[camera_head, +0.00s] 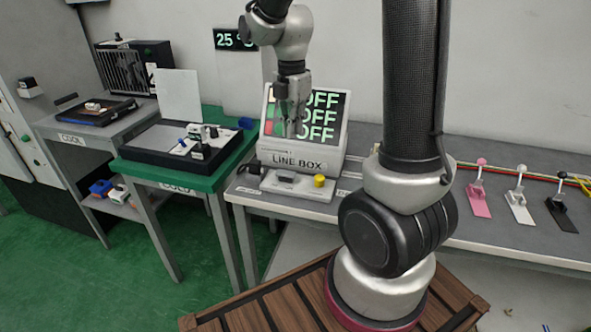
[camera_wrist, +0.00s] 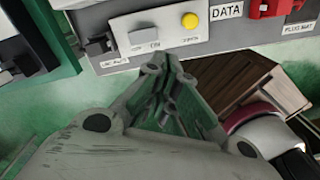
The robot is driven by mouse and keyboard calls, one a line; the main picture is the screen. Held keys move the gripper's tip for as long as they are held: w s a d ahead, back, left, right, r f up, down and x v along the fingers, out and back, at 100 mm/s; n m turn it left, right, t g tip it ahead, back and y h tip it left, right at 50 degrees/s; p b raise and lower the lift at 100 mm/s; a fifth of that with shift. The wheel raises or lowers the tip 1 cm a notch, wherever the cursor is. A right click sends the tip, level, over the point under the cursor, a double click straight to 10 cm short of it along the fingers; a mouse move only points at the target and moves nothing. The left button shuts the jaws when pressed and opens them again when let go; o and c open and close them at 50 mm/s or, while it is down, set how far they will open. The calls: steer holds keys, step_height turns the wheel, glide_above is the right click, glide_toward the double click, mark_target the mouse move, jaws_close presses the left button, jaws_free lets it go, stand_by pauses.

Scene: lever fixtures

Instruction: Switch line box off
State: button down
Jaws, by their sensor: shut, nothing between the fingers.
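The line box (camera_head: 277,156) stands on the grey bench, with its name on the front. Its slanted screen (camera_head: 325,117) shows several lines reading OFF; my gripper hides the left part. A pale panel (camera_head: 318,193) lies in front of it, with a grey block-like switch (camera_head: 287,177) and a yellow button (camera_head: 319,181). The wrist view shows the panel too, with the grey switch (camera_wrist: 145,36) and the yellow button (camera_wrist: 189,20). My gripper (camera_head: 291,128) points down before the screen, fingers together and empty. In the wrist view its fingertips (camera_wrist: 164,78) appear below the panel, apart from the switch.
A small dark switch (camera_wrist: 97,47) sits left of the panel. A red fixture (camera_wrist: 268,8) is to its right, past a DATA label (camera_wrist: 227,11). Pink, white and black levers (camera_head: 520,195) stand farther right. A green table (camera_head: 180,173) with a dark tray is left.

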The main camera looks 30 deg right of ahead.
mark_target(293, 177)
steer(key=n, duration=0.5)
steer(key=shift+w+r+n, duration=0.2)
steer(key=shift+w+n, duration=0.1)
steer(key=shift+f, duration=0.1)
step_height(293, 177, down, 14)
steer(key=shift+r, duration=0.1)
stand_by(0.5)
steer(key=shift+s+f, duration=0.1)
steer(key=shift+f, duration=0.35)
steer(key=shift+d+r, duration=0.1)
steer(key=shift+r, duration=0.1)
steer(key=shift+r, duration=0.7)
